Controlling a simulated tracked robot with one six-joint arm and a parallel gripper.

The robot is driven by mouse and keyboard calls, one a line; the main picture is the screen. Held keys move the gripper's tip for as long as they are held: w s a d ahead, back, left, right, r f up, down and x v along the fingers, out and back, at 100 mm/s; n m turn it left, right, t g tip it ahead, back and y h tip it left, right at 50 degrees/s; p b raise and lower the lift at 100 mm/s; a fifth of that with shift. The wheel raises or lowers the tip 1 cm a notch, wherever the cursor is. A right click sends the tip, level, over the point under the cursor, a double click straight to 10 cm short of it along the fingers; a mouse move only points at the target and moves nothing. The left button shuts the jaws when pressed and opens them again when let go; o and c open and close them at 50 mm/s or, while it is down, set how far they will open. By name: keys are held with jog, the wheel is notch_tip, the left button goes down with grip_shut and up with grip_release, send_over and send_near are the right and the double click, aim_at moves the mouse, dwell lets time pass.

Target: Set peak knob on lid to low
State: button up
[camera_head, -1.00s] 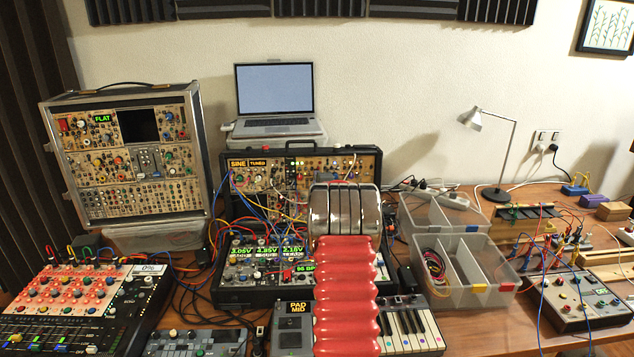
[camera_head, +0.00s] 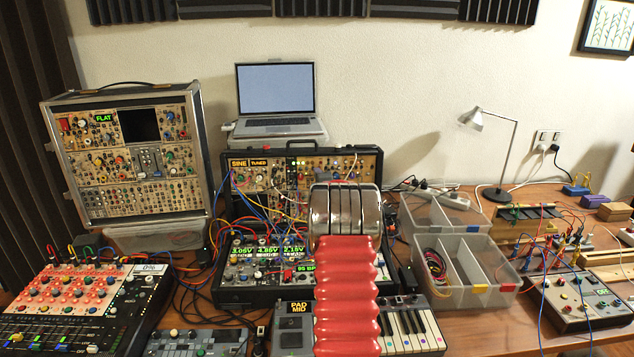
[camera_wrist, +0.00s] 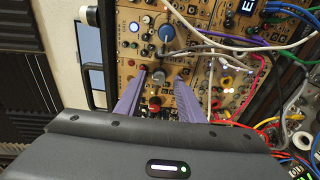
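The lid (camera_head: 215,165) is the upright tan synth panel in a black frame at the middle back, with SINE and TUNED displays. My arm covers part of it in the head view and hides my gripper there. In the wrist view my gripper (camera_wrist: 161,77) has two purple fingers, spread apart and pointing at the panel. A small grey knob (camera_wrist: 158,77) sits between the fingertips, with gaps that look narrow; contact is not clear. A red knob (camera_wrist: 154,102) lies further back between the fingers. The labels are too small to read, so I cannot tell which knob is peak.
Patch cables (camera_wrist: 225,42) cross the panel to the right of the fingers. A blue knob (camera_wrist: 165,33) stands above them. The laptop (camera_head: 275,90) is behind the lid. Clear divided bins (camera_head: 480,298) stand to the right.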

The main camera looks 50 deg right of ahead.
jog(key=shift+s, duration=0.1)
jog(key=v, duration=1.3)
jog(key=shift+s+a, duration=0.25)
dwell(0.6)
